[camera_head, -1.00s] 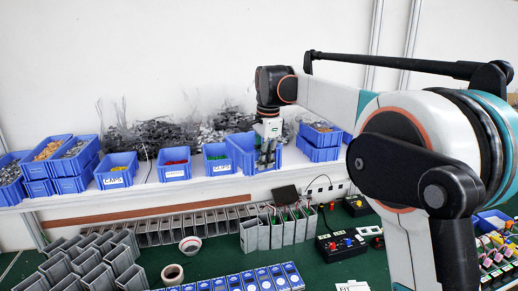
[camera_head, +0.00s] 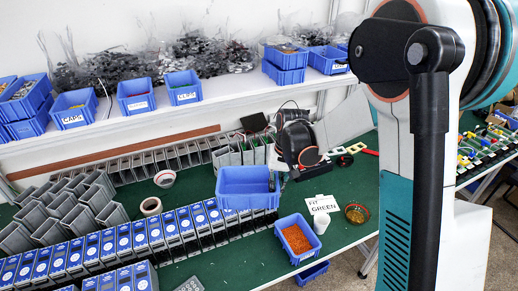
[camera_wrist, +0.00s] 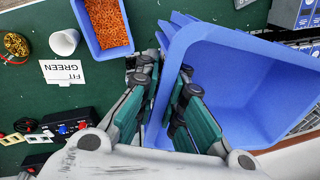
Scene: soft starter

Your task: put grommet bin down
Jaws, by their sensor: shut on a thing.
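My gripper (camera_head: 273,181) is shut on the wall of a blue bin (camera_head: 247,190), which I take to be the grommet bin. In the wrist view my fingers (camera_wrist: 165,75) pinch the bin's side wall, and the bin (camera_wrist: 245,85) lies to their right. The visible part of its inside looks empty and plain blue. In the head view the bin is over the green table (camera_head: 200,258), by the right end of the row of blue-topped units. I cannot tell whether it touches anything below; its underside is hidden.
A blue bin of orange pieces (camera_head: 296,238) stands nearby on the table. Beside it are a white cup (camera_head: 321,222), a "FIT GREEN" card (camera_head: 322,204) and a small round dish (camera_head: 357,213). Blue-topped units (camera_head: 140,235) fill the left. Bins line the white shelf (camera_head: 225,92) behind.

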